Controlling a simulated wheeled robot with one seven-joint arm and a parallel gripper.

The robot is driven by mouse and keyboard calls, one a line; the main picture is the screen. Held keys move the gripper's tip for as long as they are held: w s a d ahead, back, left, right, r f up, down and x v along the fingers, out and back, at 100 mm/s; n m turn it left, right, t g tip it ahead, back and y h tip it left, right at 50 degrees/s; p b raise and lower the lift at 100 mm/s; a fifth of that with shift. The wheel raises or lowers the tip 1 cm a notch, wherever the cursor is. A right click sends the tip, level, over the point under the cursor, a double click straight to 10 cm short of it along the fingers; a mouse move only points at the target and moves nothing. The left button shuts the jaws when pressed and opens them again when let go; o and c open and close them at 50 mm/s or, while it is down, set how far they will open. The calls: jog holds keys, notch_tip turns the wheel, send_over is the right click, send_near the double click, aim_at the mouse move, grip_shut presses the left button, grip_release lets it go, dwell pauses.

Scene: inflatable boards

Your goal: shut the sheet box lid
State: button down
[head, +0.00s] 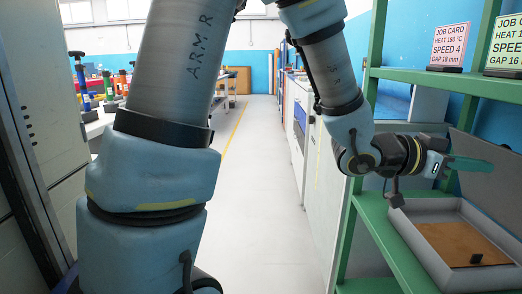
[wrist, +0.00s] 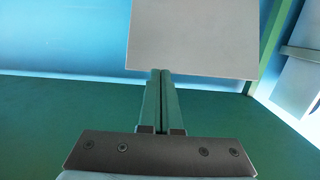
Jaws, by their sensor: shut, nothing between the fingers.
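The sheet box (head: 422,249) is a shallow grey tray on the green shelf at the right of the head view. Brown sheet material (head: 463,243) with a small black block (head: 476,259) lies in it. Its grey lid (head: 490,192) stands raised and tilted at the far right side. My gripper (head: 490,166) is above the box, its green fingers pointing right in front of the lid. In the wrist view the fingers (wrist: 161,74) are together and empty, their tips overlapping the lower edge of a grey panel, apparently the lid (wrist: 192,36). I cannot tell whether they touch it.
A green shelf post (head: 365,130) stands left of the box, close to my arm. An upper green shelf (head: 450,80) holds job cards (head: 450,44) above the gripper. The aisle floor (head: 260,180) is clear. A workbench with tools (head: 95,115) is at left.

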jog(key=shift+w+a+f+b, duration=0.1)
jog(key=shift+a+f+b, duration=0.65)
jog(key=shift+a+f, duration=0.75)
jog(key=shift+a, duration=0.15)
jog(key=shift+w+a+f+b, duration=0.1)
jog(key=shift+a+f+b, duration=0.6)
jog(key=shift+f, duration=0.25)
jog(key=shift+a+f+b, duration=0.65)
jog(key=shift+a+f, duration=0.05)
jog(key=shift+f, duration=0.25)
jog(key=shift+f, duration=0.1)
jog(key=a+f+b, duration=0.1)
jog(key=f+b, duration=0.1)
jog(key=b, duration=0.1)
jog(key=shift+a+f+b, duration=0.1)
jog(key=shift+b, duration=0.3)
jog(key=shift+a+f+b, duration=0.4)
jog(key=shift+f+b, duration=0.4)
jog(key=shift+b, duration=0.9)
